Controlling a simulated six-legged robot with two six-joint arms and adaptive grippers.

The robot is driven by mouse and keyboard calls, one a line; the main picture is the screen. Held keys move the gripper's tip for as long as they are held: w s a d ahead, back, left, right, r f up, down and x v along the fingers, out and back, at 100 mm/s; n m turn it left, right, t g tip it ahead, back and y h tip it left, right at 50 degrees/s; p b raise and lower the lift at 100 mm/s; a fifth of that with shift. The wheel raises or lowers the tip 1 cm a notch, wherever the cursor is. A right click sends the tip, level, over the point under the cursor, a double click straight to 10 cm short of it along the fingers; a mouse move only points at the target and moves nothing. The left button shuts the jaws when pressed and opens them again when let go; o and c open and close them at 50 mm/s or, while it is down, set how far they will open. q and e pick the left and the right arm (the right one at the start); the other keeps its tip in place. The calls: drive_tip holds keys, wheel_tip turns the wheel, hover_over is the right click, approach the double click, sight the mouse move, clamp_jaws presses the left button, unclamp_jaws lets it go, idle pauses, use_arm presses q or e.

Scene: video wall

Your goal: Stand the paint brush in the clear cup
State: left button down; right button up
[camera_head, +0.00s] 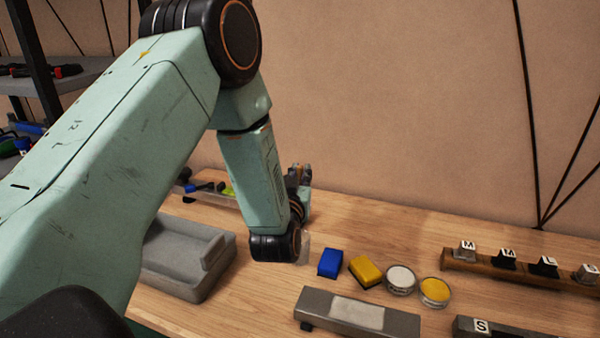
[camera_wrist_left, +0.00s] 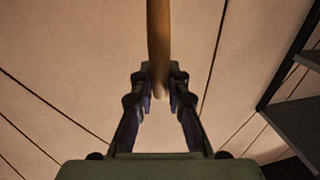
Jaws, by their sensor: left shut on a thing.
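My left gripper (camera_head: 302,174) is mostly hidden behind my own wrist in the head view, above the back of the bench. In the left wrist view, the left gripper (camera_wrist_left: 160,82) is shut on a tan wooden handle, which looks like the paint brush (camera_wrist_left: 159,45). The handle runs up out of the picture, so its bristles do not show. A pale see-through shape, likely the clear cup (camera_head: 305,248), shows just right of my wrist joint in the head view. The arm hides most of it. My right gripper is not in view.
A blue block (camera_head: 330,263), a yellow block (camera_head: 365,271), a white-topped jar (camera_head: 400,280) and a yellow-topped jar (camera_head: 434,291) stand right of the cup. A grey tray (camera_head: 165,280) is at left. A grey bar (camera_head: 358,315) lies in front; a lettered rack (camera_head: 520,268) is at right.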

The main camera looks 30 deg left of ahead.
use_arm(q)
drive_tip(key=shift+f+b, duration=0.45)
drive_tip(key=shift+f, duration=0.4)
drive_tip(key=shift+f+b, duration=0.75)
drive_tip(key=shift+f, duration=0.05)
drive_tip(key=shift+f+b, duration=0.65)
drive_tip(key=shift+f, duration=0.2)
drive_tip(key=shift+f+b, duration=2.05)
drive_tip(key=shift+f, duration=0.7)
drive_tip(key=c, duration=1.3)
unclamp_jaws()
drive_tip(key=shift+o, duration=0.2)
drive_tip(key=shift+s, duration=0.1)
drive_tip(key=v, duration=0.7)
drive_tip(key=shift+s+d, duration=0.2)
drive_tip(key=shift+s, duration=0.2)
